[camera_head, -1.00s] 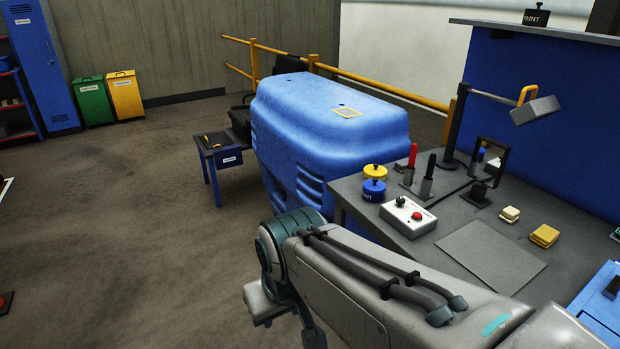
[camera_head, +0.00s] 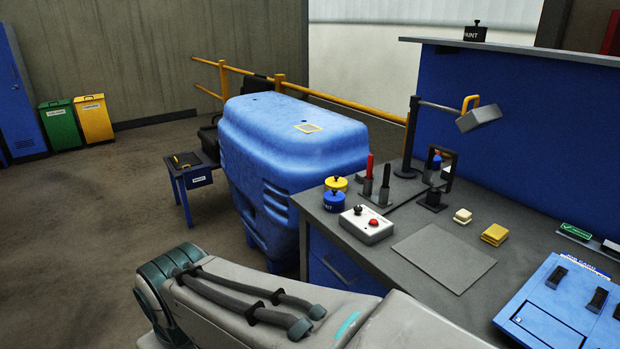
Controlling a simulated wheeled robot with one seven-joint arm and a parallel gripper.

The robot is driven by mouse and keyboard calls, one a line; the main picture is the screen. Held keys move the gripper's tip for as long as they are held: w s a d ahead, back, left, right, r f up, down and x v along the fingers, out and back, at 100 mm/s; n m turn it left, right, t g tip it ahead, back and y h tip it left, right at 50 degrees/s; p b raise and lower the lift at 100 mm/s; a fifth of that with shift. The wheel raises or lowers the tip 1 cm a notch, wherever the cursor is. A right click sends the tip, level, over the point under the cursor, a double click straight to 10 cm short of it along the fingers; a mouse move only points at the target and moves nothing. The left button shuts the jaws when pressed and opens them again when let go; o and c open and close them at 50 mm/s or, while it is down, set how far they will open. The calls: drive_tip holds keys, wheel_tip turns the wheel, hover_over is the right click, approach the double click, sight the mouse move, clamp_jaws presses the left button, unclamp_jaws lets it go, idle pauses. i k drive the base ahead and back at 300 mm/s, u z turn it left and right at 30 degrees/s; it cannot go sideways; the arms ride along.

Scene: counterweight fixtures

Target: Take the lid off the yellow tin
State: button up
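My arm crosses the bottom of the view, in front of the bench and apart from both tins. My gripper is out of the picture, so its state does not show.
A control box (camera_head: 367,225) with a red button, red and black handled tools (camera_head: 368,182), a lamp (camera_head: 478,119) and a small mirror-like frame (camera_head: 440,170) stand near the tins. A flat grey mat (camera_head: 444,257) lies mid-bench. A large blue machine cover (camera_head: 290,150) stands left of the bench.

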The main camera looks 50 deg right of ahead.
sight(336, 181)
drive_tip(key=z, duration=0.2)
drive_tip(key=i, duration=1.55)
drive_tip(key=z, duration=0.7)
drive_tip(key=i, duration=1.3)
drive_tip(key=z, duration=1.75)
drive_tip(key=i, duration=0.85)
drive_tip(key=z, duration=0.85)
